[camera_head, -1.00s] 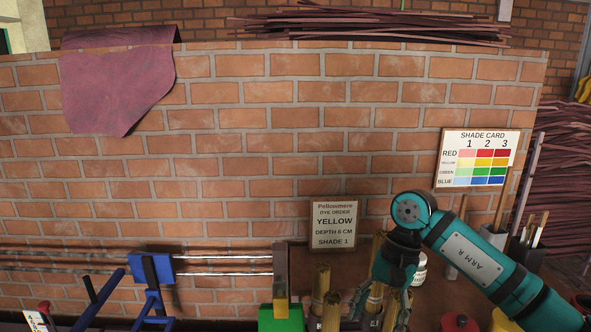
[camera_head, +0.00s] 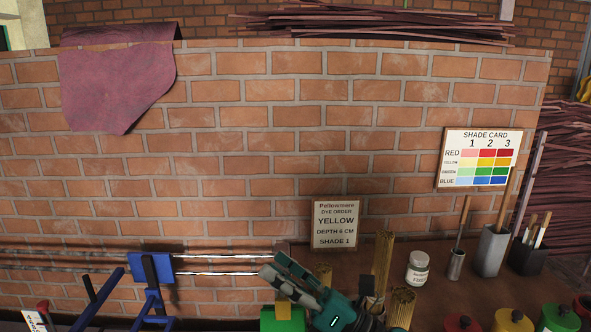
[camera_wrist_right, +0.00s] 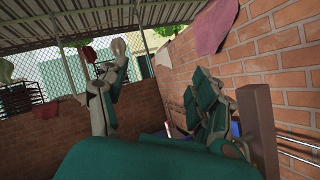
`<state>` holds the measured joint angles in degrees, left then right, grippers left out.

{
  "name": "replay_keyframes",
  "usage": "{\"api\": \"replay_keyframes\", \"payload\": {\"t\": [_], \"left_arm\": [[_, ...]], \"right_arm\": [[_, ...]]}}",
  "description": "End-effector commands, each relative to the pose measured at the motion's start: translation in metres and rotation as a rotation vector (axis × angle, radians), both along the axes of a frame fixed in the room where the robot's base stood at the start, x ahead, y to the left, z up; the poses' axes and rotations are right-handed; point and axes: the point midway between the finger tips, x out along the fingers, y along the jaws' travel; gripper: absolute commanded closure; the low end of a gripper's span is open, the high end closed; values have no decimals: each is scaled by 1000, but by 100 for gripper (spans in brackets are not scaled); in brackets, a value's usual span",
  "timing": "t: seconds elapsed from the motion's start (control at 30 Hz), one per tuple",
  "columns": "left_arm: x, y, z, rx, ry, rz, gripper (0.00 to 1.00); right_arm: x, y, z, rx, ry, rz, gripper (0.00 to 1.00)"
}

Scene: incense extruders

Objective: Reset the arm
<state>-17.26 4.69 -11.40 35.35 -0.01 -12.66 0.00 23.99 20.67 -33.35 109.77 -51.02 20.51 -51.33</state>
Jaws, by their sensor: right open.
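My right gripper (camera_head: 270,264) is low in the middle of the head view, above a green block (camera_head: 282,318) and pointing left and up. In the right wrist view its two fingers stand wide apart with nothing between them, so the gripper (camera_wrist_right: 152,68) is open and empty. Its arm comes up from the bottom edge of the head view. My left gripper is not in view.
A blue frame (camera_head: 152,268) with metal rails stands left of the gripper. Stick bundles (camera_head: 382,262), a white jar (camera_head: 417,270), tool holders (camera_head: 492,250) and coloured lidded pots (camera_head: 513,320) stand to the right. A brick wall (camera_head: 240,130) with an order sign (camera_head: 335,225) stands behind.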

Motion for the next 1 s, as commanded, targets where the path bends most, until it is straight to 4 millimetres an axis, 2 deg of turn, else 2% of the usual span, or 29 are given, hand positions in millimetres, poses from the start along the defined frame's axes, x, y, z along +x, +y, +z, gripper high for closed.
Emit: {"api": "replay_keyframes", "payload": {"t": [0.03, 0.07, 0.1, 0.17, 0.2, 0.27, 0.3, 0.37, 0.4, 0.5, 0.6, 0.8, 1.0], "left_arm": [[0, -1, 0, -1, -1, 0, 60], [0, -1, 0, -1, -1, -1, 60], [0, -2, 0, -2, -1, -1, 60], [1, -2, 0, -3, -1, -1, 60], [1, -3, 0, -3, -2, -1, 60], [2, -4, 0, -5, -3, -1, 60], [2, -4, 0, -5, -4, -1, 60], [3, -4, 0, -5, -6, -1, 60], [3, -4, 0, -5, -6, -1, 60], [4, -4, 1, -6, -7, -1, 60], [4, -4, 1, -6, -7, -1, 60], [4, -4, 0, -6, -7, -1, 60], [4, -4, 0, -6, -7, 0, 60]], "right_arm": [[11, -24, -6, 159, 191, -73, 34], [19, -40, -11, 254, 306, -116, 34], [27, -63, -24, 379, 459, -176, 34], [35, -98, -52, 563, 687, -265, 34], [36, -119, -75, 676, 829, -322, 34], [31, -146, -111, 830, 1022, -406, 34], [23, -162, -136, 926, 1142, -462, 34], [6, -182, -174, 1062, 1311, -548, 34], [-9, -194, -199, 1146, 1417, -607, 34], [-52, -213, -250, 1328, 1644, -752, 34], [-92, -223, -284, 1458, 1803, -874, 34], [-159, -230, -322, 1620, 2006, -1073, 34], [-216, -231, -341, 1729, 2144, -1251, 34]]}}
